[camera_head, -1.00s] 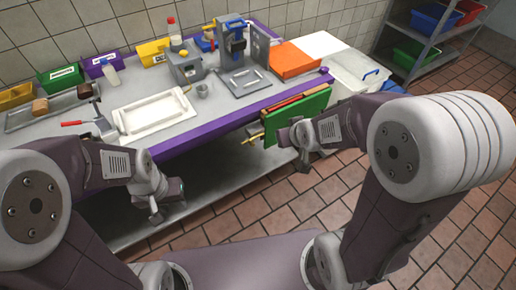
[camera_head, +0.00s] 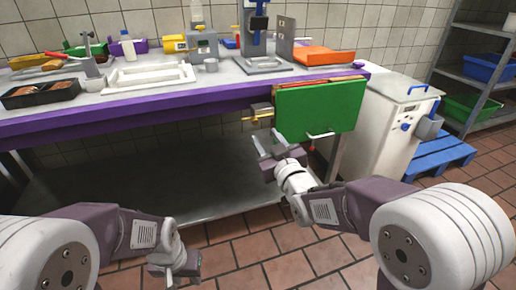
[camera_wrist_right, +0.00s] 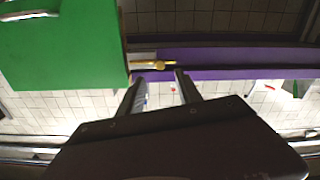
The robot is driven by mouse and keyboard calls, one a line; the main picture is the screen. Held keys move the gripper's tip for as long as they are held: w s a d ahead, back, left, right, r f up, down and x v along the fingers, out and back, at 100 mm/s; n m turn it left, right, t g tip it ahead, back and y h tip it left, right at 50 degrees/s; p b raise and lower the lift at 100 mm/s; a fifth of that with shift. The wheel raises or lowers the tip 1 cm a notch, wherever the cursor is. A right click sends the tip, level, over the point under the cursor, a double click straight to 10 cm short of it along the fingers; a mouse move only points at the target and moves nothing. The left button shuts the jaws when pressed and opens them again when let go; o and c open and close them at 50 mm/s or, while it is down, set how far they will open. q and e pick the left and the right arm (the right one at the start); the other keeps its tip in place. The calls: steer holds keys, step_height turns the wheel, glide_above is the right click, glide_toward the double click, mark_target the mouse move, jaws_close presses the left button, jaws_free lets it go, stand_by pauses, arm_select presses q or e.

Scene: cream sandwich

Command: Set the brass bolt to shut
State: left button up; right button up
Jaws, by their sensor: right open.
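The brass bolt (camera_head: 258,116) is at the table's front edge, just left of the green panel (camera_head: 320,108). The bolt also shows in the right wrist view (camera_wrist_right: 150,64) as a yellow bar with a round knob beside the panel. My right gripper (camera_head: 265,143) is open and empty, below and in front of the bolt. In the wrist view its fingers (camera_wrist_right: 158,80) point toward the bolt, which lies just beyond the tips, apparently not between them. My left gripper (camera_head: 182,266) hangs low at the front, away from the bolt; its jaw opening is unclear.
The purple table edge (camera_head: 120,109) runs left from the bolt. A handle (camera_head: 321,135) sticks out from the green panel's lower part. A white bin (camera_head: 395,130) stands right of the panel. Open space lies beneath the table.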

mark_target(256, 123)
steer(key=b+x, duration=0.2)
steer(key=x, duration=0.7)
jaws_close()
stand_by(1.4)
